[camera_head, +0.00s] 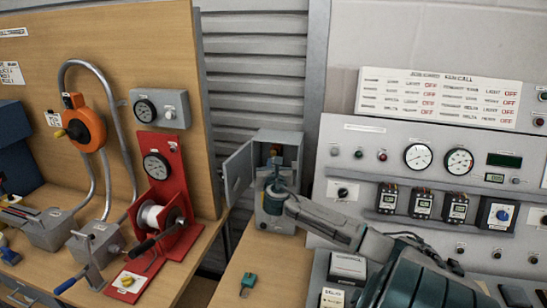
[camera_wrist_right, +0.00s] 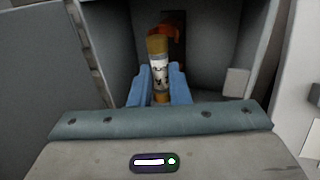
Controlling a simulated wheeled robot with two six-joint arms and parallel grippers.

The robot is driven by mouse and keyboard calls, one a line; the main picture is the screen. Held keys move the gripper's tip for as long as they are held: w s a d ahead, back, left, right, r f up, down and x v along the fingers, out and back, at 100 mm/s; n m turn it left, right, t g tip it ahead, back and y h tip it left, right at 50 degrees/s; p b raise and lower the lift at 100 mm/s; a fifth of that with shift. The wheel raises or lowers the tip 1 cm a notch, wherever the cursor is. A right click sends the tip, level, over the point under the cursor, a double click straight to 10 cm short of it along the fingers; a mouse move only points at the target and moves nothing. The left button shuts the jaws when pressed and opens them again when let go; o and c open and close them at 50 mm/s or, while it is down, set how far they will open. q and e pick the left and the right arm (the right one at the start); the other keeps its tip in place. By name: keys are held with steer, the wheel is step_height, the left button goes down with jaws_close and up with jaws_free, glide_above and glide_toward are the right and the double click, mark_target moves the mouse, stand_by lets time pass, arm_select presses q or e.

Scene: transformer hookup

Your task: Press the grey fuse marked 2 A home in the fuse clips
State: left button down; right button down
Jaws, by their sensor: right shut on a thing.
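The fuse (camera_wrist_right: 159,70) shows in the right wrist view as an upright cylinder with brass-coloured ends and a pale body with dark marks, too small to read. My right gripper (camera_wrist_right: 160,82) is shut on it with two blue fingers, one on each side. In the head view, my right gripper (camera_head: 276,178) reaches into the open grey box (camera_head: 289,150). A dark panel with an orange-brown part (camera_wrist_right: 173,40) lies behind the top of the fuse. I cannot tell whether the fuse touches the clips; its lower end is partly hidden. My left gripper is out of view.
The box door (camera_head: 238,172) stands open to the left. A wooden panel and red winch stand (camera_head: 166,190) are further left. A gauge console (camera_head: 415,185) is on the right. A small teal item (camera_head: 248,281) lies on the bench in front.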

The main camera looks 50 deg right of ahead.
steer(key=shift+r, duration=0.1)
steer(key=shift+w+d, duration=0.3)
steer(key=shift+d, duration=0.4)
steer(key=shift+w+d, duration=0.3)
steer(key=shift+d, duration=0.4)
stand_by(0.5)
steer(key=c, duration=1.3)
jaws_free()
steer(key=shift+s+a+p, duration=0.25)
steer(key=shift+a+p, duration=0.3)
steer(key=shift+a, duration=0.15)
steer(key=shift+s+a+p, duration=0.35)
steer(key=shift+a+p, duration=0.05)
steer(key=shift+a, duration=0.4)
steer(key=shift+s+a+p, duration=0.35)
steer(key=shift+a+p, duration=0.05)
steer(key=shift+a, duration=0.4)
